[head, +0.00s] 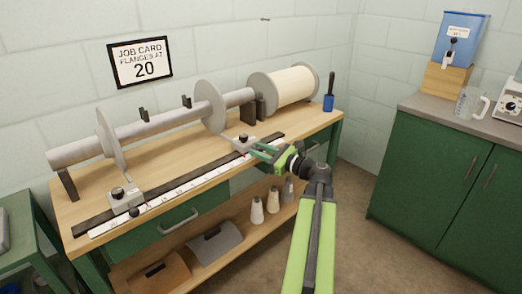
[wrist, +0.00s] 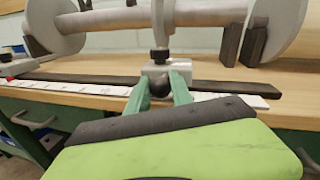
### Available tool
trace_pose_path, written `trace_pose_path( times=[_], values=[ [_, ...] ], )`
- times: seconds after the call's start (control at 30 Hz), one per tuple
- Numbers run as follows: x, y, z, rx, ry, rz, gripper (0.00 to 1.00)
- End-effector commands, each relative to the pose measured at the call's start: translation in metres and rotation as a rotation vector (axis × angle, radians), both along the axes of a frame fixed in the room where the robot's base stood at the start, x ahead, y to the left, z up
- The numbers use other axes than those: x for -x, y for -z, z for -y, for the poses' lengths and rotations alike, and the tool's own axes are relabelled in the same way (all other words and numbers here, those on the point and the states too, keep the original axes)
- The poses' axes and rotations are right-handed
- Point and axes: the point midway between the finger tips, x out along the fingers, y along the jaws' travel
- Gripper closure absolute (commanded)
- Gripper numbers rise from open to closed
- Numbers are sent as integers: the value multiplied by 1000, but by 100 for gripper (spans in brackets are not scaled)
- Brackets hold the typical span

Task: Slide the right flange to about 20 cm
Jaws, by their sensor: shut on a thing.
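The right flange (head: 209,106) is a grey disc upright on the grey beam tube (head: 160,127). Its foot is a pale block with a dark knob (head: 243,138) on the black rail. My gripper (head: 256,150) reaches this block from the front. In the wrist view, my gripper (wrist: 160,90) is shut on a dark round knob (wrist: 160,86) at the front of the flange block (wrist: 166,68). The left flange (head: 108,138) stands near the tube's left end, on its own block (head: 126,200). A white scale (head: 165,192) runs along the front; its numbers are too small to read.
A wall card (head: 140,62) reads "JOB CARD FLANGES AT 20". A cream spool (head: 293,86) and a blue-based brush (head: 328,102) are at the bench's right. Green cabinets (head: 430,180) stand at right, with open floor between.

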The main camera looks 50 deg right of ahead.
Motion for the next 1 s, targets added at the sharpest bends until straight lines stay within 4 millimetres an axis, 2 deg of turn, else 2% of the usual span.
trace_pose_path(
  times=[0.03, 0.17, 0.43, 0.47, 0.6, 0.87, 1.0],
  values=[
    [0, 0, 14, 0, 10, 0, 100],
    [1, 0, 33, 0, 11, 0, 100],
    [3, 0, 32, 0, 6, 0, 100],
    [3, 0, 32, 0, 7, 0, 71],
    [3, 0, 32, 0, 7, 0, 52],
    [3, 0, 33, 0, 8, 1, 52],
    [13, 0, 34, 0, 10, 1, 52]
  ],
)
